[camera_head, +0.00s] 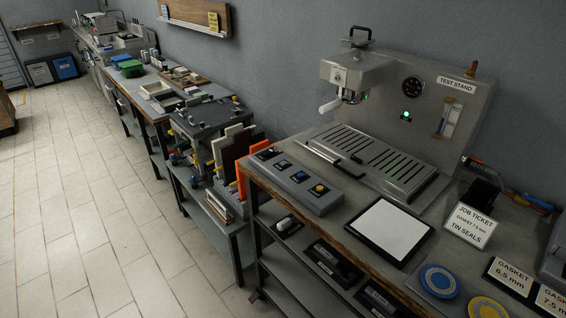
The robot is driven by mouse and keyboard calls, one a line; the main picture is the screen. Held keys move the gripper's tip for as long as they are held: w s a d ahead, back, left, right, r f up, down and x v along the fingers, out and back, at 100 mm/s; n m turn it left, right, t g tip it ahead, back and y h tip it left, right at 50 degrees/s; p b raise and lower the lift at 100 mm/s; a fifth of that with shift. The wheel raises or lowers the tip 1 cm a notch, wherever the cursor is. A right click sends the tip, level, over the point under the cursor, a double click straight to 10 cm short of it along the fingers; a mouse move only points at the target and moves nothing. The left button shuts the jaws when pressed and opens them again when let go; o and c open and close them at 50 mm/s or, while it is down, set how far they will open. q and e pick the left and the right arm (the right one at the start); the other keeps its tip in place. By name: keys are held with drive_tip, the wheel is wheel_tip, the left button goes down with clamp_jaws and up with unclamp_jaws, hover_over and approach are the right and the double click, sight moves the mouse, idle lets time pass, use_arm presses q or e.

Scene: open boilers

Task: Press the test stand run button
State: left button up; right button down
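The test stand (440,95) is a grey metal machine on the bench at the right, with a "TEST STAND" sign (456,84) on its back panel. The panel carries a round gauge (413,89) and a lit green light (406,116). A drip grate (372,158) lies below its head. In front of it, on the left part of the bench, sits a low grey control box (298,184) with several controls, including a yellow button (319,189). Its labels are too small to read. Neither gripper shows in this view.
A white pad in a black frame (390,231) lies right of the control box. The tiled floor (90,220) at left is clear.

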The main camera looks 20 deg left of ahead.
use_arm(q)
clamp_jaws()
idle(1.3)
